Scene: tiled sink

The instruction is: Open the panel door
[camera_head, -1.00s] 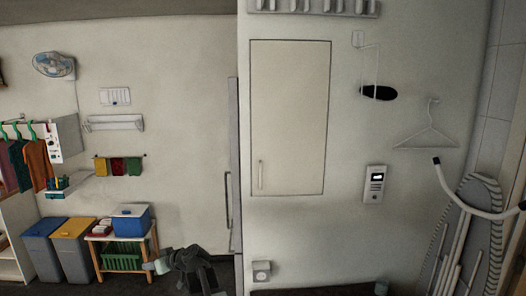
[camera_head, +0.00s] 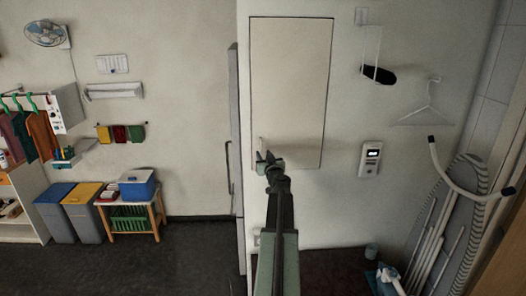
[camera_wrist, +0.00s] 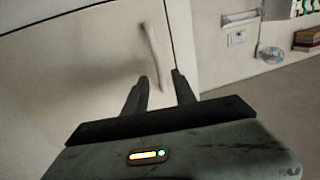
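The panel door (camera_head: 290,85) is a pale rectangle set in the white wall, and it looks closed. Its handle (camera_wrist: 153,55) is a pale vertical bar near the door's edge in the wrist view; in the head view only its upper part shows, at the door's lower left. My gripper (camera_head: 268,157) is raised in front of the handle in the head view. In the wrist view the two dark fingers (camera_wrist: 161,80) are spread apart, with the handle's lower end showing between and just beyond their tips. I cannot tell whether they touch it.
A wall intercom (camera_head: 370,159) is right of the door. A hanger (camera_head: 428,105) and an ironing board (camera_head: 465,200) are further right. A grey door edge (camera_head: 235,130) with a dark handle stands to the left. Dark floor (camera_head: 130,265) at lower left is clear.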

